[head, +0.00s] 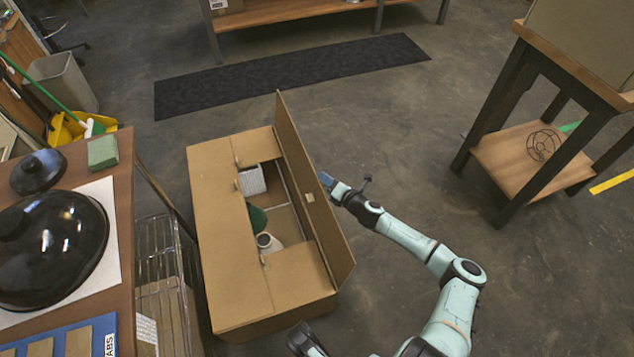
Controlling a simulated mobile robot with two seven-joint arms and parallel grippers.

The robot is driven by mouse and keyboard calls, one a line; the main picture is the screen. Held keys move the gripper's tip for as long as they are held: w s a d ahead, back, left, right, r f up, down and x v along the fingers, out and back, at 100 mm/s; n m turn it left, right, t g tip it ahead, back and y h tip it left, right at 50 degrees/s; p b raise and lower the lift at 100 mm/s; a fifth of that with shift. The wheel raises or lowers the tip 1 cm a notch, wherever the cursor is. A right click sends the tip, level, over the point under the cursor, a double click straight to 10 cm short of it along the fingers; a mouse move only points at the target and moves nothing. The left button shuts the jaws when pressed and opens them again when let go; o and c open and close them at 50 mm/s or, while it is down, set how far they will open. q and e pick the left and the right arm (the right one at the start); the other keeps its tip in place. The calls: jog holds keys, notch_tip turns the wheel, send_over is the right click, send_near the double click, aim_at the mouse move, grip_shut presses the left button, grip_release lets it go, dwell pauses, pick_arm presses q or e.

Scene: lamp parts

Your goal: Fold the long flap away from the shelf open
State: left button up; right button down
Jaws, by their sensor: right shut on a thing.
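A cardboard box (222,250) stands on the floor with its top partly open. Its long flap on the right (292,150), on the side away from the shelf, stands up steeply along the right edge. The other long flap (215,215), on the shelf side, lies flat, and the short end flaps (297,277) also lie about flat. My right gripper (326,181) is at the upper edge of the right long flap, near its middle, and is shut on it. The fingertips are partly hidden.
Inside the box are a white basket (252,181), a green item (257,219) and a white round item (266,241). A wire shelf (158,250) and a table (125,190) with black lamp parts stand left. Floor right of the box is clear up to a wooden stand (520,150).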

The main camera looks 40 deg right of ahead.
pick_arm(q)
jog(key=shift+s+f, duration=0.2)
jog(key=shift+s, duration=0.05)
pick_arm(e)
jog(key=shift+s+d+f+m, duration=0.15)
jog(key=shift+s+d+f, duration=0.1)
jog(key=shift+f, duration=0.3)
jog(key=shift+s+d+f+m, duration=0.15)
jog(key=shift+s+d+f, duration=0.05)
jog(key=shift+f, duration=0.3)
jog(key=c, duration=1.3)
grip_release()
jog(key=shift+w+a, duration=0.1)
pick_arm(q)
jog(key=w+d+r+t+p, duration=0.1)
jog(key=w+d+r+p, duration=0.1)
jog(key=r, duration=0.5)
jog(key=shift+w+h+p, duration=0.3)
jog(key=shift+w+p, duration=0.45)
jog(key=shift+p, duration=0.5)
pick_arm(e)
jog(key=v, duration=1.3)
jog(key=shift+d+r, duration=0.2)
jog(key=shift+r, duration=0.15)
